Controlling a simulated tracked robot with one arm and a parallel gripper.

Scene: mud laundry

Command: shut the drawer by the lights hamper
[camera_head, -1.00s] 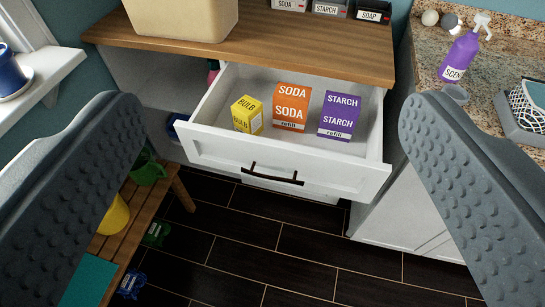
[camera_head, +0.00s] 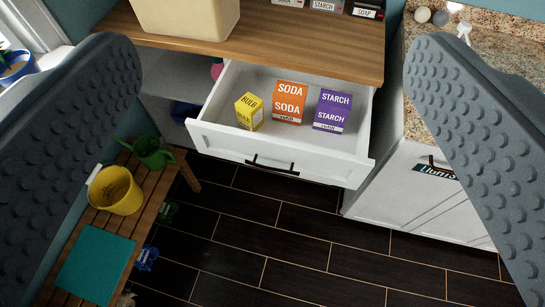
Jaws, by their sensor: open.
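The white drawer (camera_head: 277,162) stands pulled out from under the wooden counter (camera_head: 330,57), with a dark bar handle (camera_head: 272,165) on its front. Inside lie a yellow bulb box (camera_head: 249,111), an orange soda box (camera_head: 289,102) and a purple starch box (camera_head: 332,111). To the right is a white tilted-looking front with a dark label (camera_head: 435,171), probably reading "Lights", and a small handle; its text is partly hidden. My gripper (camera_head: 272,65) is open and empty, its two grey textured fingers spread wide at the left and right of the view, nearer the camera than the drawer.
A slatted wooden bench (camera_head: 107,218) with a yellow bucket (camera_head: 115,191), a green watering can (camera_head: 150,151) and a teal mat (camera_head: 94,262) stands at left. A beige bin (camera_head: 187,16) sits on the counter. The dark tiled floor (camera_head: 270,235) before the drawer is clear.

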